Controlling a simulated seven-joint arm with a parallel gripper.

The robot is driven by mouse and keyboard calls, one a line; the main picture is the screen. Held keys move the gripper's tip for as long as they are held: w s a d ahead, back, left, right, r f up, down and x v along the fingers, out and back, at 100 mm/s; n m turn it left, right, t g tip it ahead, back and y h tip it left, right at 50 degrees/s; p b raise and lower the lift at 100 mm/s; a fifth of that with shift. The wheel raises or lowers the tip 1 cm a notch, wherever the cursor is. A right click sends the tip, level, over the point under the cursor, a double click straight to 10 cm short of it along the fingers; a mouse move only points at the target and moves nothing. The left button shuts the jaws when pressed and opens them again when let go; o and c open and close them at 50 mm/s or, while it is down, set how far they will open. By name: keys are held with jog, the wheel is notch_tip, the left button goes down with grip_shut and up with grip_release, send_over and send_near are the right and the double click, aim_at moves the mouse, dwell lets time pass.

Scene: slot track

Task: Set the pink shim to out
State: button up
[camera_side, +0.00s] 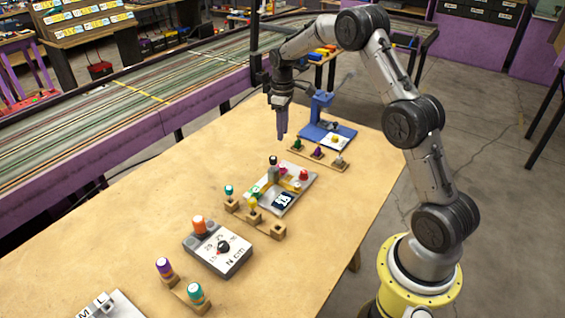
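A small pink piece (283,170), which looks like the pink shim, sits on the grey plate (262,198) in the middle of the table. It is too small to tell its exact setting. A dark-topped post (273,161) and a red knob (304,175) stand close to it. My gripper (281,137) points down above the table, behind and above the plate, apart from the pink piece. Its fingers look close together, but I cannot see whether there is a gap. No held object shows.
A wooden rack with several coloured pegs (318,155) and a blue press-like stand (322,125) are behind the plate. Another wooden peg rack (255,217) and a grey dial box (218,248) are in front. The table's left side (120,220) is clear.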

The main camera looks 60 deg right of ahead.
aim_at(282, 165)
notch_tip(282, 165, down, 13)
jog(key=shift+f, duration=0.1)
dwell(0.3)
grip_shut()
dwell(1.4)
